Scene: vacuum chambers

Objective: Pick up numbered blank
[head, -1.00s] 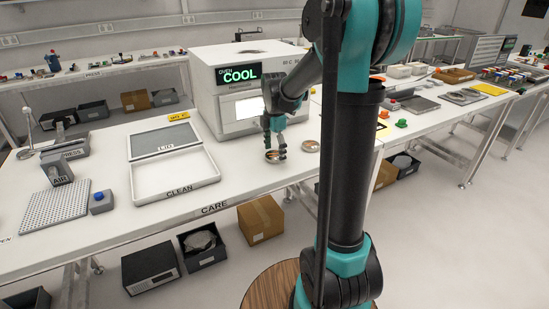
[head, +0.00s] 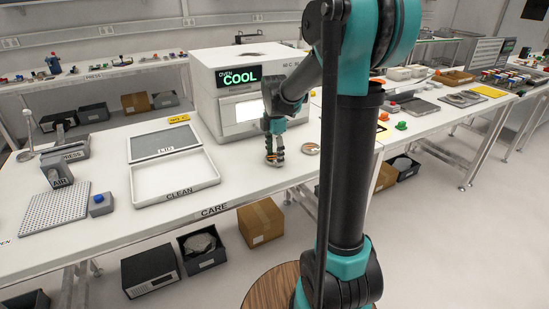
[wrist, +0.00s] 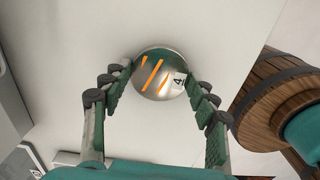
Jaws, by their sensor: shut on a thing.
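The numbered blank (wrist: 152,80) is a round, shiny metal piece with orange stripes and a white label that reads 4. It sits between the fingertips of my gripper (wrist: 160,74), one finger on each side, and the gripper is shut on it. In the head view my gripper (head: 273,160) points down over the bench in front of the oven and mostly hides the blank. I cannot tell whether the blank is touching the bench top. A second round metal piece (head: 310,148) lies on the bench just to the right.
The white oven (head: 238,108) with a COOL display stands behind my gripper. The open CLEAN tray (head: 208,183) and its lid (head: 165,142) lie to the left. The bench edge marked CARE (head: 214,209) runs in front. Bare bench lies between tray and gripper.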

